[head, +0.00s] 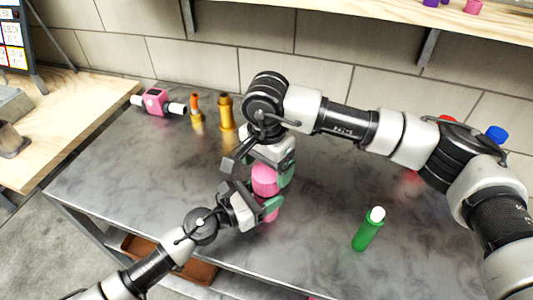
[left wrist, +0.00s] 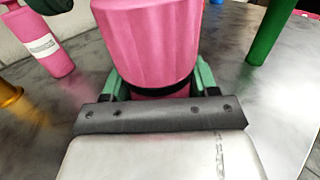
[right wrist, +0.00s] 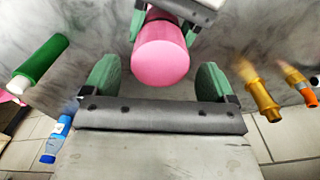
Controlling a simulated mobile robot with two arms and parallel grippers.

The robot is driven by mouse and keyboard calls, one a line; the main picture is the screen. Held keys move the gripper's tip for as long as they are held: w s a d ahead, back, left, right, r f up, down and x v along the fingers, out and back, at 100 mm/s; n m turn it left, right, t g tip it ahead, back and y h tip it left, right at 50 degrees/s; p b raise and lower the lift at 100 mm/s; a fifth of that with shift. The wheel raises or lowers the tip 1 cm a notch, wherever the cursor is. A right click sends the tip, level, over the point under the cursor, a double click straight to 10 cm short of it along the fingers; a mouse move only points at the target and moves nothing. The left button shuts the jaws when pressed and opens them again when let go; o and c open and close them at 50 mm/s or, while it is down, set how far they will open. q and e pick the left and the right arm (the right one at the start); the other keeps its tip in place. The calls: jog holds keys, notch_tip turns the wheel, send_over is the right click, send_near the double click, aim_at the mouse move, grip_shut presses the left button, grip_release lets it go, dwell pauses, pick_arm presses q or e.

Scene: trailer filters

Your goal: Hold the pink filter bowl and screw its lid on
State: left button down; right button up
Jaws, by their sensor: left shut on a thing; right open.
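The pink filter bowl (head: 271,213) is upright above the table, with my left gripper (head: 262,212) shut on it. In the left wrist view, green fingers grip the lower pink part. A ribbed pink lid (left wrist: 152,42) stands on top, with a dark ring between the two. I cannot tell whether it is threaded. The lid shows below my right gripper (head: 273,172) in the head view. In the right wrist view, the round pink top (right wrist: 161,62) lies ahead of and between the open green fingers, apart from both.
A green bottle-like filter (head: 367,230) with a white top stands at right. Two orange-gold filters (head: 227,122) and a pink housing with white ends (head: 156,101) stand at the back. A blue-capped item (head: 496,134) is behind my right arm. The front right table is clear.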

jog(key=shift+f, duration=2.25)
jog(key=c, duration=0.9)
jog(key=m, duration=0.5)
jog(key=shift+c, duration=0.2)
jog(key=o, duration=1)
